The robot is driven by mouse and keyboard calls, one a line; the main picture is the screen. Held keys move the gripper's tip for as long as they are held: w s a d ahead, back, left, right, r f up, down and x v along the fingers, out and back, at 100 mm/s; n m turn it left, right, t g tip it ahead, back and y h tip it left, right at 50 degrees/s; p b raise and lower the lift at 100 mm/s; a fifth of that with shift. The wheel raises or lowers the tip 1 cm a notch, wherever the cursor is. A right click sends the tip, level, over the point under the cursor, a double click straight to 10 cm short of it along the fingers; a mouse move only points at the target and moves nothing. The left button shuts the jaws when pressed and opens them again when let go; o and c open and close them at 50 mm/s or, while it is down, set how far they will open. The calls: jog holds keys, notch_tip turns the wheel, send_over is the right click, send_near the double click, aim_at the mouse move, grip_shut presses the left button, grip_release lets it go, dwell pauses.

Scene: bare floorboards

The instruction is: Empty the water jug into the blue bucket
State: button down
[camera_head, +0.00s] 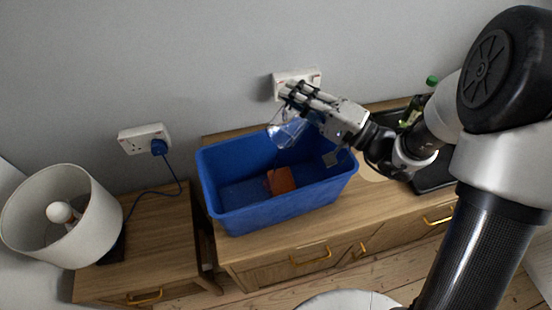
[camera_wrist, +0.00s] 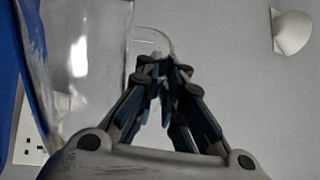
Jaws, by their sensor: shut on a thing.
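The water jug (camera_head: 286,133) is clear glass and hangs tilted over the back part of the blue bucket. In the wrist view the clear jug (camera_wrist: 90,70) fills the left side, with its handle (camera_wrist: 155,42) at the fingertips. My gripper (camera_head: 290,93) is shut on the jug, above the bucket's back rim. It also shows in the wrist view (camera_wrist: 165,75). The blue bucket (camera_head: 275,212) is a rectangular tub standing upright on the wooden cabinet. An orange-brown block (camera_head: 281,180) lies inside it. I cannot tell how much water is in the jug.
A white lamp (camera_head: 62,215) stands on a small wooden cabinet (camera_head: 165,235) at the left. A black tray (camera_head: 435,178) and a green-capped bottle (camera_head: 431,82) are at the right, behind my arm. Wall sockets (camera_head: 145,138) are on the grey wall behind.

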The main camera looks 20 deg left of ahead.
jog(key=shift+s+a+r+n+b, duration=0.15)
jog(key=shift+s+r+n+b, duration=0.05)
jog(key=shift+s+n+b, duration=0.35)
